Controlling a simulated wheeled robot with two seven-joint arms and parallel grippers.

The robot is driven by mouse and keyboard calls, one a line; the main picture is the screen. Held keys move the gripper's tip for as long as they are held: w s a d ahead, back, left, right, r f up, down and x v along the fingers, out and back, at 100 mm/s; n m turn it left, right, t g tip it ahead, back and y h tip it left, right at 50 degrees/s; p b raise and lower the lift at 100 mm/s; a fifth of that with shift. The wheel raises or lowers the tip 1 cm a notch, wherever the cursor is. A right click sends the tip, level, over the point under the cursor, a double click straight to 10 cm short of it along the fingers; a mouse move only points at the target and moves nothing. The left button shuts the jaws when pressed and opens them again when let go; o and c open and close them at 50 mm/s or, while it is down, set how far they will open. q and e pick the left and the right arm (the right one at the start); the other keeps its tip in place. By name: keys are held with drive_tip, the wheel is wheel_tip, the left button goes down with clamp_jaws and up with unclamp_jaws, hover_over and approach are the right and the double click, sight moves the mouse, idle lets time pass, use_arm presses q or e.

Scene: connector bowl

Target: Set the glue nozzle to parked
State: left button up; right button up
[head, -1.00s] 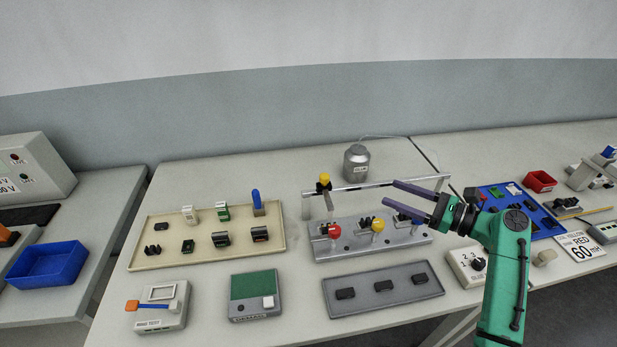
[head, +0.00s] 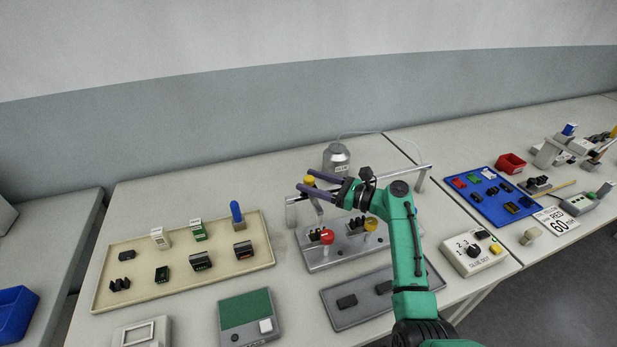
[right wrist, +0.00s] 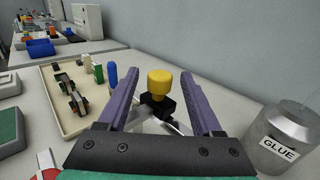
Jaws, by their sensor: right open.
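The glue nozzle is a black block on a metal rail (head: 405,172), topped by a yellow knob (head: 309,181). It is at the rail's left end, and the knob also shows in the right wrist view (right wrist: 159,83) above the black block (right wrist: 157,105). My right gripper (head: 304,179) is open and empty, with its purple fingers pointing left along the rail. In the right wrist view the knob appears between the two fingers (right wrist: 158,80), with a gap on each side. My left gripper is not in view.
A glue pot (head: 336,158) stands behind the rail. Below the rail a grey fixture (head: 318,262) carries a red knob (head: 327,237) and a yellow knob (head: 371,224). A beige tray (head: 185,280) with connectors lies to the left, and a dial box (head: 474,255) to the right.

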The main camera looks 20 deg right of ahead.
drive_tip(key=shift+w+a, duration=0.35)
drive_tip(key=shift+a, duration=0.1)
clamp_jaws()
idle(1.1)
